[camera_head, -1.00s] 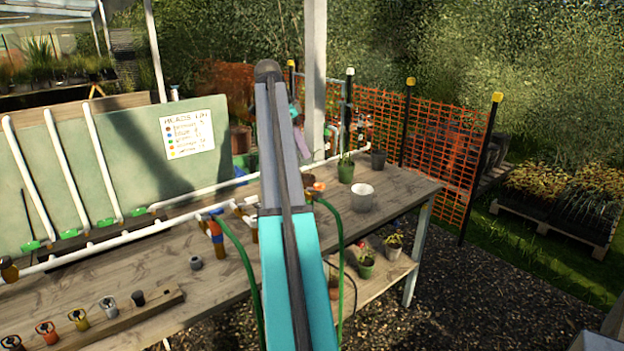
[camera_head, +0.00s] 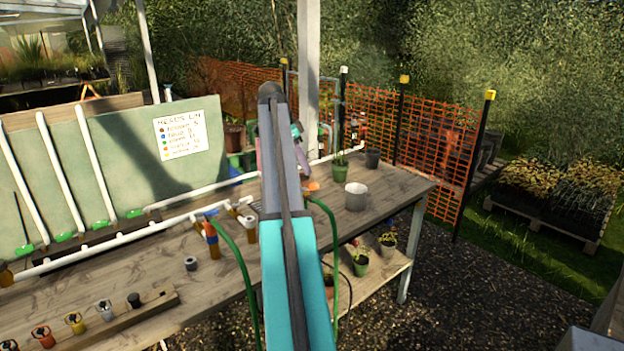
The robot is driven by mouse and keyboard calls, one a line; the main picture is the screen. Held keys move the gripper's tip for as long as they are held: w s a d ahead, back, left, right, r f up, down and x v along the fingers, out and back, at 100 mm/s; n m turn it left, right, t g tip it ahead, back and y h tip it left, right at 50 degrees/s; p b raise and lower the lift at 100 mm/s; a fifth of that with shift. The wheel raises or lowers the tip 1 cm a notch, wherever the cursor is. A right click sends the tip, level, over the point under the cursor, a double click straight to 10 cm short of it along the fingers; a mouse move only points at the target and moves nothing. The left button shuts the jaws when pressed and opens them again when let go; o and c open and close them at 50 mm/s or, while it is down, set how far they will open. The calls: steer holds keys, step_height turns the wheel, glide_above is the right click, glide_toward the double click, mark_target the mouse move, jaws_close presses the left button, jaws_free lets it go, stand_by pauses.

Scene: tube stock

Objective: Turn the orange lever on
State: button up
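A small orange piece (camera_head: 312,186), which looks like the orange lever, shows just right of my arm, at the pipework on the wooden bench (camera_head: 400,190). My arm covers part of the fitting around it, so I cannot tell how the lever is turned. My arm rises up the middle of the view, with a mauve and teal part of it showing behind its upper link. My gripper's fingertips are hidden behind the arm.
A board (camera_head: 90,318) carries several knobs.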

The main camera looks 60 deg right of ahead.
mark_target(313, 184)
steer(key=shift+p+x, duration=0.75)
steer(key=shift+x, duration=3.05)
steer(key=shift+c, duration=0.5)
jaws_close()
steer(key=shift+w+d+n+t+h+b, duration=0.1)
steer(key=shift+w+n+t+h+b, duration=0.25)
steer(key=shift+n, duration=0.9)
steer(key=shift+w+d+n+t+h+b, duration=0.15)
steer(key=shift+n+t, duration=0.4)
steer(key=shift+n, duration=0.7)
steer(key=shift+o, duration=0.5)
jaws_free()
